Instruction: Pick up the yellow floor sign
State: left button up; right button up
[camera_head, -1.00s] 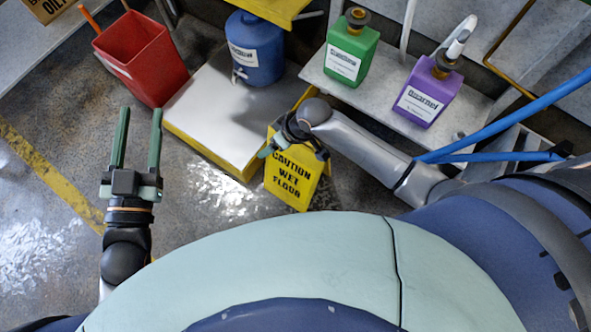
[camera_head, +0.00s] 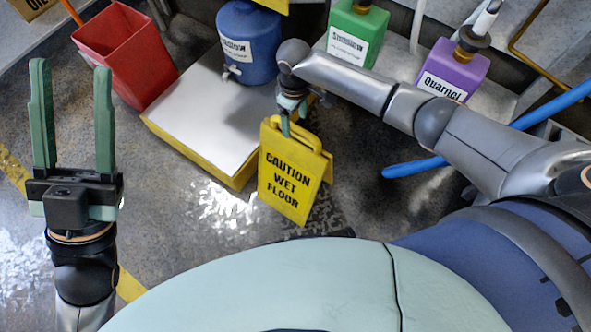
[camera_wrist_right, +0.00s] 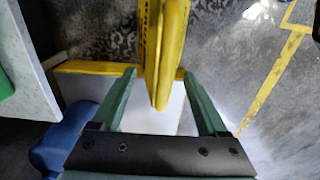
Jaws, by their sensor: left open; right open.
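The yellow floor sign (camera_head: 287,178), lettered "CAUTION WET FLOOR", stands folded on the floor at the middle of the head view. My right gripper (camera_head: 287,125) is just above the sign's top edge, pointing down; the arm partly hides it. In the right wrist view my right gripper (camera_wrist_right: 165,85) is open, and the top of the sign (camera_wrist_right: 160,88) shows edge-on between its green fingertips, with a gap on both sides. My left gripper (camera_head: 72,115) is open and empty at the left of the head view, away from the sign.
A white platform with yellow sides (camera_head: 205,125) stands close behind and left of the sign. A blue container (camera_head: 248,45), red bin (camera_head: 125,55), green jug (camera_head: 357,35) and purple jug (camera_head: 452,70) are farther back. A blue pole (camera_head: 415,167) lies to the right.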

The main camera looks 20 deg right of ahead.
aim_at(295, 134)
jog(key=f+b, duration=0.1)
jog(key=f, duration=0.1)
jog(key=f+b, duration=0.1)
jog(key=f, duration=0.1)
jog(key=f+b, duration=0.1)
jog(key=f, duration=0.1)
jog(key=shift+s, duration=0.4)
pick_arm(q)
notch_tip(295, 134, down, 3)
jog(key=shift+w+d+f+n, duration=0.1)
jog(key=shift+d+f+n, duration=0.1)
jog(key=shift+n, duration=0.2)
pick_arm(e)
jog(key=shift+r, duration=0.1)
grip_shut()
pick_arm(q)
jog(key=shift+a, duration=0.1)
pick_arm(e)
jog(key=shift+r, duration=0.1)
